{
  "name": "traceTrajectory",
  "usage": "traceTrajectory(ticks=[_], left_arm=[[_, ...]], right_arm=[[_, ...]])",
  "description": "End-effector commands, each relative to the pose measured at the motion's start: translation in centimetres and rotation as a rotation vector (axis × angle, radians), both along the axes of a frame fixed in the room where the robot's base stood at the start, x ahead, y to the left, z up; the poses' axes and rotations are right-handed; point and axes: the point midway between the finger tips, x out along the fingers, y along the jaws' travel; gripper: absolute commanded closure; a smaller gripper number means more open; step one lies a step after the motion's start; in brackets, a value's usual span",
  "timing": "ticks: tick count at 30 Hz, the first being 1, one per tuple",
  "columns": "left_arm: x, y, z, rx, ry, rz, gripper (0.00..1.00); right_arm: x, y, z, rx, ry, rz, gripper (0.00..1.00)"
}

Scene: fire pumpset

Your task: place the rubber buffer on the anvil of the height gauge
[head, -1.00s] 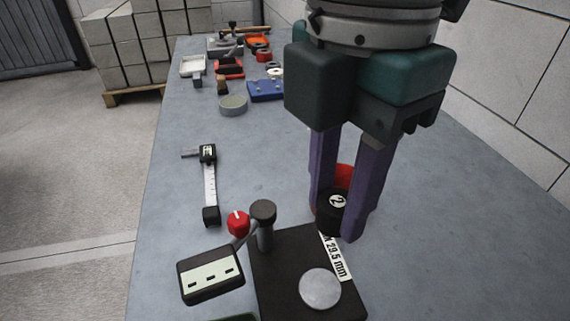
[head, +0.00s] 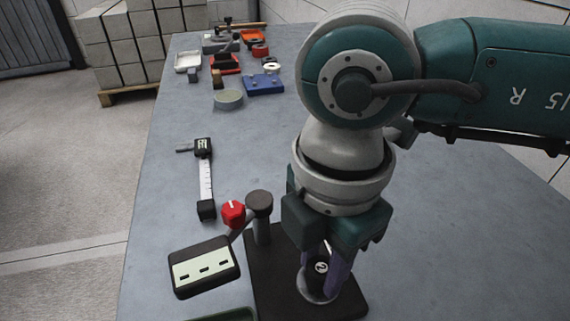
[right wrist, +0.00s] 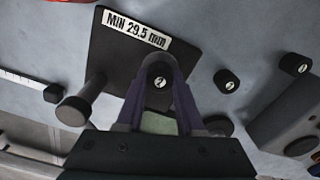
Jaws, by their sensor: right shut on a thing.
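The rubber buffer (head: 321,267) is a short black cylinder with a "2" on its pale top mark. My right gripper (head: 328,272), with purple fingers, points down and is shut on it. The height gauge has a black base (head: 262,285), a dark post (head: 262,230) and a round silver anvil (head: 306,290). In the head view the buffer overlaps the anvil and hides part of it. I cannot tell whether they touch. The right wrist view shows the buffer (right wrist: 159,80) between the fingertips, over the base (right wrist: 112,58) marked "MIN 29.5 mm". My left gripper is out of view.
The gauge's display (head: 205,268) and red knob (head: 233,213) are left of the post. A caliper (head: 205,182) lies beyond. More black cylinders (right wrist: 226,80) stand beside the base.

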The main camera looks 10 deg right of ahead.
Motion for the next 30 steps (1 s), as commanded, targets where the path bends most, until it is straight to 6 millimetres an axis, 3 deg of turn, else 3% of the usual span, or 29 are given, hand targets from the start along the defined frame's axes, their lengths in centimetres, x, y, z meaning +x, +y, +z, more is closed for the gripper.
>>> traceTrajectory(ticks=[4,5,12,23,30], left_arm=[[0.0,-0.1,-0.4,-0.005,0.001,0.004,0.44],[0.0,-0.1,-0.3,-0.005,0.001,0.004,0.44],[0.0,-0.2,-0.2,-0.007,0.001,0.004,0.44],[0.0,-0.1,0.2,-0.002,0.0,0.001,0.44],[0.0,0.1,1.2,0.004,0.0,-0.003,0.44]], right_arm=[[0.0,0.0,-0.5,0.0,0.0,-0.001,1.0],[0.0,0.0,-0.3,0.0,0.0,-0.001,0.6],[0.0,0.0,-0.3,0.0,0.0,-0.001,0.33],[0.1,0.0,0.7,0.001,-0.002,0.0,0.33],[0.1,0.0,5.8,0.002,-0.005,0.001,0.33]])
